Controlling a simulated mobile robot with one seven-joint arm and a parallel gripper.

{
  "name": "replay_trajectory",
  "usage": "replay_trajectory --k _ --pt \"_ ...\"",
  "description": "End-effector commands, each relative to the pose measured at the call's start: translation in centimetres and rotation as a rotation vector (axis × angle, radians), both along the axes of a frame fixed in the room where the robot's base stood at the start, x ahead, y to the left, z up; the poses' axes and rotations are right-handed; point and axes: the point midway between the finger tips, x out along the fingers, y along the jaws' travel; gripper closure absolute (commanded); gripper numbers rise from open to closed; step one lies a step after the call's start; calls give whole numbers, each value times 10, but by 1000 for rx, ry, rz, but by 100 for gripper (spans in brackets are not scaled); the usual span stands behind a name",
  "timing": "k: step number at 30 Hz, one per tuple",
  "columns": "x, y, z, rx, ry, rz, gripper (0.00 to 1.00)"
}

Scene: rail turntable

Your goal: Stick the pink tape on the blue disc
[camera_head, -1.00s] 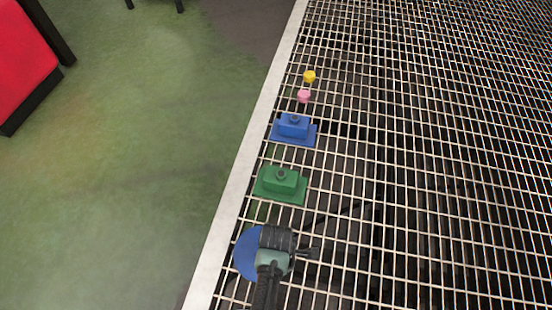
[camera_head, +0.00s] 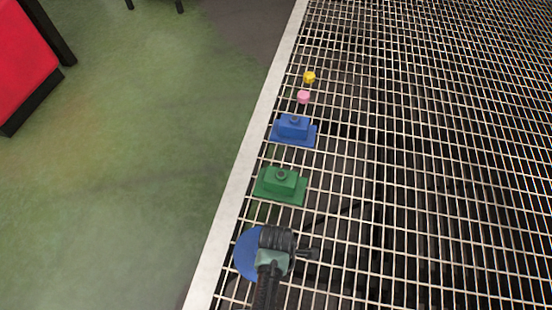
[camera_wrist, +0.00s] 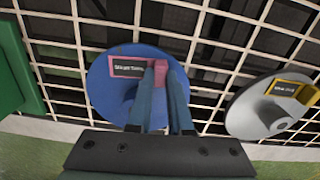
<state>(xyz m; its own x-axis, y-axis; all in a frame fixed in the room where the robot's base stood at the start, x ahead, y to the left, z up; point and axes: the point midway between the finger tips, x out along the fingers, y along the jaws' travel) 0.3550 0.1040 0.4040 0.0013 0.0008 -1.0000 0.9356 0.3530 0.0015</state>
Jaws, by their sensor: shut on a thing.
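The blue disc (camera_wrist: 132,112) lies in front of my gripper in the wrist view. In the head view it (camera_head: 246,254) is partly hidden by my arm. A dark label with a pink border (camera_wrist: 128,66) appears over the disc's upper part; its text is too small to read surely. My gripper (camera_wrist: 166,78) is shut on a pink piece, the pink tape (camera_wrist: 175,73), at the label's right end. I cannot tell whether the tape touches the disc. My gripper (camera_head: 312,254) also shows low in the head view.
A grey disc (camera_wrist: 250,108) with a yellow-bordered label (camera_wrist: 291,88) lies at right. A green block (camera_head: 281,185), a blue block (camera_head: 294,130), a small pink piece (camera_head: 303,97) and a yellow one (camera_head: 309,77) line the wire grid. Open grid extends right.

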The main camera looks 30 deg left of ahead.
Motion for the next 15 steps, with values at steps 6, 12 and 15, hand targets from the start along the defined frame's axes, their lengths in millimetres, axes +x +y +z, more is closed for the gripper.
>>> replay_trajectory --k 6,12,15 --pt "-1 0 -1 0 1 0 59" --pt "-1 0 -1 0 1 0 47" --pt "0 0 -1 0 1 0 47"
